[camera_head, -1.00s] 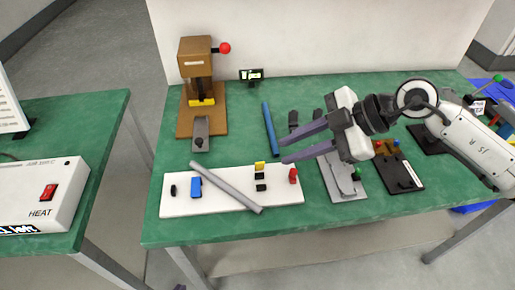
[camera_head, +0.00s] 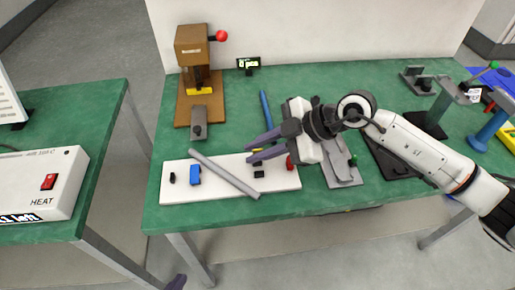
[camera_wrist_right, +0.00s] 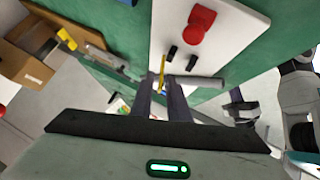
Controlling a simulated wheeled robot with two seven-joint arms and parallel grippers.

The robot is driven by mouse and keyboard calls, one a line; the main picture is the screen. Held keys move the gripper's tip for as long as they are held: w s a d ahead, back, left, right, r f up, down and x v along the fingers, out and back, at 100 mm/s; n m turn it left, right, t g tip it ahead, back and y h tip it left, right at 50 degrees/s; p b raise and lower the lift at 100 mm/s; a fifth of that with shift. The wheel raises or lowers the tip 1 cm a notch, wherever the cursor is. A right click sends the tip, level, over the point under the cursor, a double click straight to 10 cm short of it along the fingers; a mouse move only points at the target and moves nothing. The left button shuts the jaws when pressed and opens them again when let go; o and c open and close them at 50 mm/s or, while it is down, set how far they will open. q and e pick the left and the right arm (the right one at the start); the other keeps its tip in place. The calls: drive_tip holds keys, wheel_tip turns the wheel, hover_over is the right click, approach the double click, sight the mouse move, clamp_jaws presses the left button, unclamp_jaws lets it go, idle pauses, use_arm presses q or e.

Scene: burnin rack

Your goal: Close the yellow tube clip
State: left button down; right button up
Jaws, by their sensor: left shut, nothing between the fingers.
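The yellow tube clip (camera_wrist_right: 162,71) shows in the right wrist view as a thin yellow piece near the white board's edge, in line with the gap between my right fingertips. In the head view my right fingers hide most of it. My right gripper (camera_head: 250,149) is open over the board beside the clip; its dark fingers stand apart in the wrist view (camera_wrist_right: 161,92). I cannot tell whether they touch the clip. My left gripper (camera_head: 177,282) shows only as a dark tip at the bottom edge of the head view, shut and away from the board.
A brown press (camera_head: 193,55) stands behind. A blue rod (camera_head: 266,108) lies near my right gripper.

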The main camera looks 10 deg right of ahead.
sight(259, 171)
clamp_jaws()
drive_tip(key=shift+s, duration=0.1)
drive_tip(key=shift+s+p, duration=0.1)
drive_tip(key=shift+p, duration=0.2)
drive_tip(key=t+p, duration=0.1)
drive_tip(key=s+n+t, duration=0.1)
drive_tip(key=shift+s+f+n+t+y+p, duration=0.15)
drive_tip(key=shift+f+n+t+y+p, duration=0.15)
drive_tip(key=shift+f+t+p, duration=0.1)
drive_tip(key=shift+s+f+n+t+y, duration=0.15)
drive_tip(key=shift+s+f+n+t, duration=0.1)
drive_tip(key=shift+n+t, duration=0.25)
drive_tip(key=shift+s+f+n+t+y, duration=0.2)
drive_tip(key=shift+n+t, duration=0.1)
drive_tip(key=shift+t, duration=0.4)
drive_tip(key=shift+o, duration=1.5)
unclamp_jaws()
